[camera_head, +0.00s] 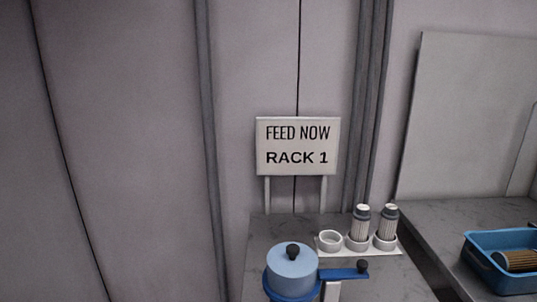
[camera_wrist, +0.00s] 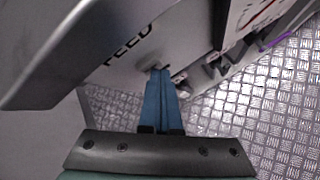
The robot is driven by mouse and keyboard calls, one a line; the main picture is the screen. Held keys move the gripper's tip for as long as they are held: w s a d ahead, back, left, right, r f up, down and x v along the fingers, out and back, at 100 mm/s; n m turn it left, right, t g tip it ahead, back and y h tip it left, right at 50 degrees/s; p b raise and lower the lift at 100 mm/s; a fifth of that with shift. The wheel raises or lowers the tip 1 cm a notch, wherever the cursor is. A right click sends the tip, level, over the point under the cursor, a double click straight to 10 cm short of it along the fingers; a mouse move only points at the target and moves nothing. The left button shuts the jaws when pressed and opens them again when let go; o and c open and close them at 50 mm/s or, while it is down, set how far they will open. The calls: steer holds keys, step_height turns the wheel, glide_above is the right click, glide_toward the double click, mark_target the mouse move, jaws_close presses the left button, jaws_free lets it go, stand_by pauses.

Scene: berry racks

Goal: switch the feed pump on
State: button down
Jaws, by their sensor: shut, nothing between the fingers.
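In the wrist view my gripper (camera_wrist: 160,72) is shut, its two blue fingers together with nothing between them. The fingertips are close to a pale grey panel (camera_wrist: 108,75) that carries the lettering "FEED" (camera_wrist: 128,47). A small greyish round part (camera_wrist: 148,63) shows at the fingertips; it may be the switch, but its shape and position are not clear. I cannot tell whether the fingertips touch it. My gripper and this panel do not show in the head view.
In the head view a sign (camera_head: 298,146) reads "FEED NOW RACK 1". A bench below holds a blue lidded pot (camera_head: 290,270), a white holder (camera_head: 330,253) with two filter cartridges, and a blue tray (camera_head: 487,270) at right. Metal floor (camera_wrist: 270,115) shows at right in the wrist view.

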steer(key=shift+s+p, duration=0.75)
steer(key=shift+s, duration=0.2)
steer(key=s+p, duration=0.4)
steer(key=s, duration=0.2)
stand_by(0.4)
